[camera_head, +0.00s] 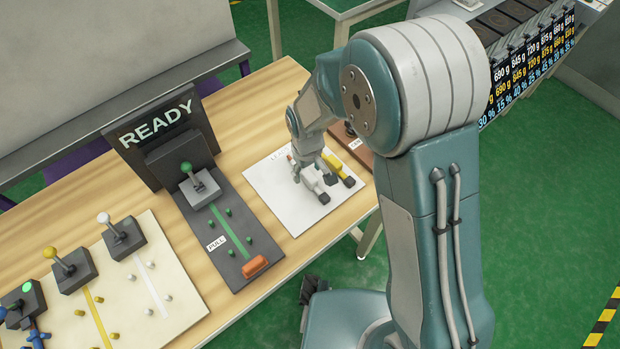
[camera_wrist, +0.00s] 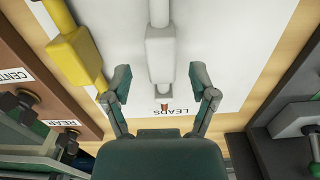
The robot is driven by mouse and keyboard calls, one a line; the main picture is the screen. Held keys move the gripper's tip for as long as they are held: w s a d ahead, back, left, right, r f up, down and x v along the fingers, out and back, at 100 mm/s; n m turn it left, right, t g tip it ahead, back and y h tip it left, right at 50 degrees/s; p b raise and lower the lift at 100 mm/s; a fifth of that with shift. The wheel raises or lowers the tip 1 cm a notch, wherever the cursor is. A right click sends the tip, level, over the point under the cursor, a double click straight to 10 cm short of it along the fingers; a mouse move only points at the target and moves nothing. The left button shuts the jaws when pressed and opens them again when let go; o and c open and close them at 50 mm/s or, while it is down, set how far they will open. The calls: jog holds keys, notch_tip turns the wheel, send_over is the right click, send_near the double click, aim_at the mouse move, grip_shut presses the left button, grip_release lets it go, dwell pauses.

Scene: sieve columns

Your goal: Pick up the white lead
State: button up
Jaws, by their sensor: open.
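The white lead (camera_wrist: 165,52) lies on the white sheet marked LEADS (camera_wrist: 232,50), its small end (camera_wrist: 163,90) with a copper-coloured tip toward my gripper. My gripper (camera_wrist: 161,79) is open, with one finger on each side of the lead's near end and visible gaps on both sides. I cannot tell how high it is above the sheet. In the head view my gripper (camera_head: 312,175) is over the sheet (camera_head: 272,184) and partly hides the white lead.
A yellow lead (camera_wrist: 75,58) lies close left of the white one in the wrist view. A brown board (camera_wrist: 22,75) with CENTER and REAR labels is beyond it. In the head view a dark READY panel (camera_head: 150,150) stands left of the sheet.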

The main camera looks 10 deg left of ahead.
jog(key=shift+a+f, duration=0.25)
jog(key=shift+f, duration=0.35)
jog(key=shift+d, duration=0.15)
grip_shut()
jog(key=shift+r, duration=0.1)
